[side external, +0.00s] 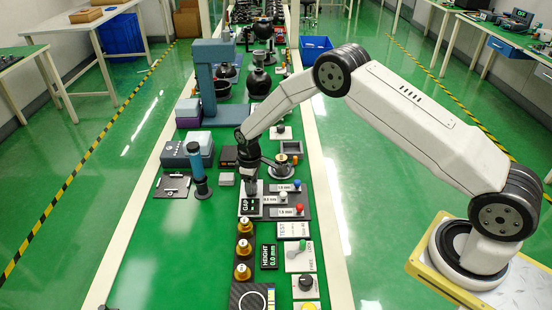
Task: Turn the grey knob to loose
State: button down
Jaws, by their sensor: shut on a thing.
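My gripper (252,186) points down at the grey block with the GAP display (249,206), at the left end of the slider panel. It is shut on a small part at the top of this block, apparently the grey knob. The fingers hide most of the knob, so its turn position cannot be told. No "loose" mark is readable from here.
The panel (270,214) to the right has white, blue and red (299,209) slider knobs. A LOCK/FREE plate with a green lever (302,246), a HEIGHT display (268,257) and brass weights (243,248) stand in front. A blue cylinder (197,165) stands left. Green bench is clear at front left.

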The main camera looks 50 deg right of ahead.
jog(key=m, duration=0.3)
jog(key=shift+m, duration=0.4)
jog(key=m, duration=0.4)
jog(key=shift+a+m, duration=0.1)
jog(key=shift+m, duration=0.2)
jog(key=m, duration=0.4)
jog(key=shift+m, duration=0.3)
jog(key=shift+a+m, duration=0.1)
jog(key=shift+m, duration=1.8)
jog(key=shift+c, duration=0.7)
grip_release()
jog(key=shift+r, duration=0.15)
